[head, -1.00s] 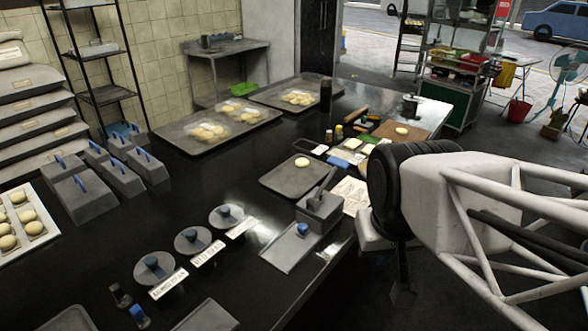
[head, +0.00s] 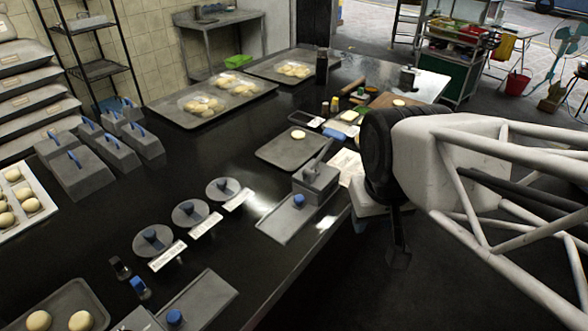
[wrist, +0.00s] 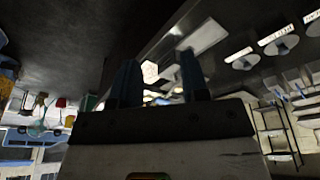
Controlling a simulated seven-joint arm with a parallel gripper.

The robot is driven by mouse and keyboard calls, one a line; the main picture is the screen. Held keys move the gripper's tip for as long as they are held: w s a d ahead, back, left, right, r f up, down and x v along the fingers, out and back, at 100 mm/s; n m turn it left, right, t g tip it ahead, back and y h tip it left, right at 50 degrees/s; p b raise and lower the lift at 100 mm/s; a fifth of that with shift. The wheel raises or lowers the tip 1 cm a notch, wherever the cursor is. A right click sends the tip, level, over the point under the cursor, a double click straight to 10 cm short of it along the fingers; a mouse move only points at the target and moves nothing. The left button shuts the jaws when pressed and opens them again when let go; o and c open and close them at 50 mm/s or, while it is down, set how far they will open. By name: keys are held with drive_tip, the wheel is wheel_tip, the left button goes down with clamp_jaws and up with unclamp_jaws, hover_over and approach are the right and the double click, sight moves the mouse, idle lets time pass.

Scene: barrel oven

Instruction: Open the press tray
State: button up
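A grey press (head: 316,182) with a lever stands near the counter's right-hand edge. Its flat tray (head: 275,222) with a blue knob (head: 298,199) lies in front of it on the counter. A second flat tray (head: 205,300) with a blue knob lies nearer, at the bottom of the head view. My gripper (head: 398,250) hangs beyond the counter edge, right of the press and apart from it. In the wrist view, its two blue fingers (wrist: 160,80) are spread with nothing held. A pale tray-like plate (wrist: 208,38) shows past them in that tilted view; contact is not visible.
Round lids (head: 190,213) with labels lie left of the press. A grey tray (head: 285,158) with one dough piece lies behind it. Grey boxes with blue handles (head: 112,150) stand at left. Dark floor is free beside the counter's right-hand edge.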

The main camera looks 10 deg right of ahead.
drive_tip(key=shift+o, duration=0.2)
drive_tip(key=w+f+n+h, duration=0.1)
drive_tip(key=w+f+n, duration=0.1)
drive_tip(key=w+n, duration=0.4)
drive_tip(key=w, duration=0.2)
drive_tip(key=shift+w+a+f, duration=0.15)
drive_tip(key=shift+w+a, duration=0.15)
drive_tip(key=shift+w, duration=0.05)
drive_tip(key=n+h, duration=0.3)
drive_tip(key=n, duration=1.6)
approach(298, 198)
drive_tip(key=shift+w+d+f, duration=0.25)
drive_tip(key=shift+d+f, duration=0.2)
drive_tip(key=shift+d, duration=0.05)
drive_tip(key=shift+f, duration=0.15)
drive_tip(key=shift+y, duration=0.3)
drive_tip(key=shift+x, duration=3.7)
drive_tip(key=shift+d, duration=0.1)
clamp_jaws()
